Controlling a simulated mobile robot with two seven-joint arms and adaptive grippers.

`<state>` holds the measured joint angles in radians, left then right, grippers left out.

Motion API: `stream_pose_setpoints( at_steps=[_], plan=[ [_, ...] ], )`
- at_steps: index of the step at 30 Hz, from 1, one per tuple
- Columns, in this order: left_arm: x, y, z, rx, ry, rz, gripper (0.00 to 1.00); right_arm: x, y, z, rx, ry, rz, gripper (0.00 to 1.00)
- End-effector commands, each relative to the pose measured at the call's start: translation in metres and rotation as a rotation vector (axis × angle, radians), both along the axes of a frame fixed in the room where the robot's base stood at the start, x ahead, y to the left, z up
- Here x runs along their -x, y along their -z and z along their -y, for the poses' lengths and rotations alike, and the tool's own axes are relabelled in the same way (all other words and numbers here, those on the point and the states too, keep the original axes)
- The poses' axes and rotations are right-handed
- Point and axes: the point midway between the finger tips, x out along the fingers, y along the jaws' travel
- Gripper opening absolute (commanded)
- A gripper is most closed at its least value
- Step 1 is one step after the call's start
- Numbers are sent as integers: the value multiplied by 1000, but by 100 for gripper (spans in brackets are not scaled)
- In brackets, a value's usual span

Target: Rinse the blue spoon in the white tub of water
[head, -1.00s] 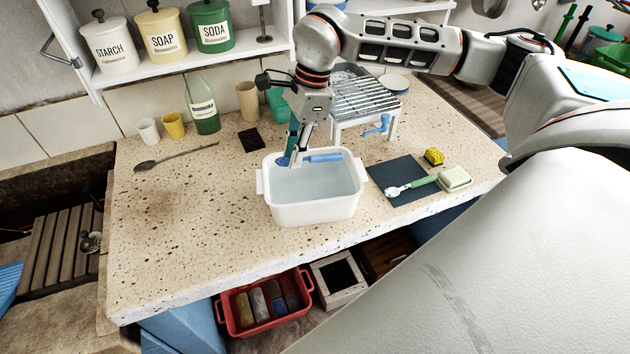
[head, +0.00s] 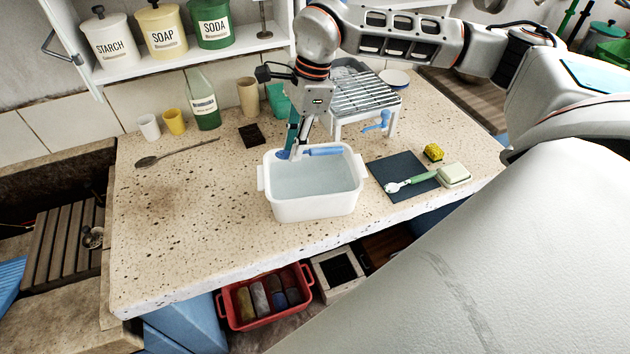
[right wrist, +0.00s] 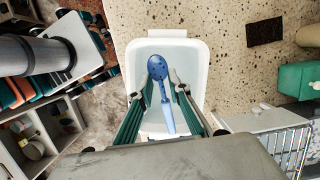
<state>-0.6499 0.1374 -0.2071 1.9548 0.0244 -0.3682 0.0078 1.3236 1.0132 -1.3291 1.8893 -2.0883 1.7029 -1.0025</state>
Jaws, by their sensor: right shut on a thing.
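The white tub (head: 312,207) stands on the speckled stone counter and holds pale, clear water (head: 315,180). My right gripper (head: 293,155) points down at the tub's back left part and is shut on the blue spoon (head: 323,151). The spoon lies nearly level along the tub's back rim, its handle to the right. In the right wrist view the spoon's round, holed head (right wrist: 158,63) and its handle show over the tub (right wrist: 191,55), between the fingers. It seems to be above the water, but I cannot tell the exact gap. My left gripper is out of view.
A white rack (head: 362,97) with a blue hook-like part stands behind the tub. A dark spoon (head: 175,153) lies left. The counter's front left is clear.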

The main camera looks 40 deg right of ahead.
Motion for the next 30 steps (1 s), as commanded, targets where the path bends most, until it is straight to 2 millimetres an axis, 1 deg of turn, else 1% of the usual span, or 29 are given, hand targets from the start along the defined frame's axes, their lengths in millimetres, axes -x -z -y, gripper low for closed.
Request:
stream_pose_setpoints(
  at_steps=[5, 10, 16, 30],
  plan=[
    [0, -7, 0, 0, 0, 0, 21, 0, -8, 0, 0, 0, 1, 3],
    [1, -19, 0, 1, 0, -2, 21, 0, -24, 0, 0, 0, 0, 3],
    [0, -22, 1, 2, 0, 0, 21, 0, -38, 0, 0, -1, 1, 3],
    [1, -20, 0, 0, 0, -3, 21, 0, -40, 0, 0, 0, 0, 3]
  ],
)
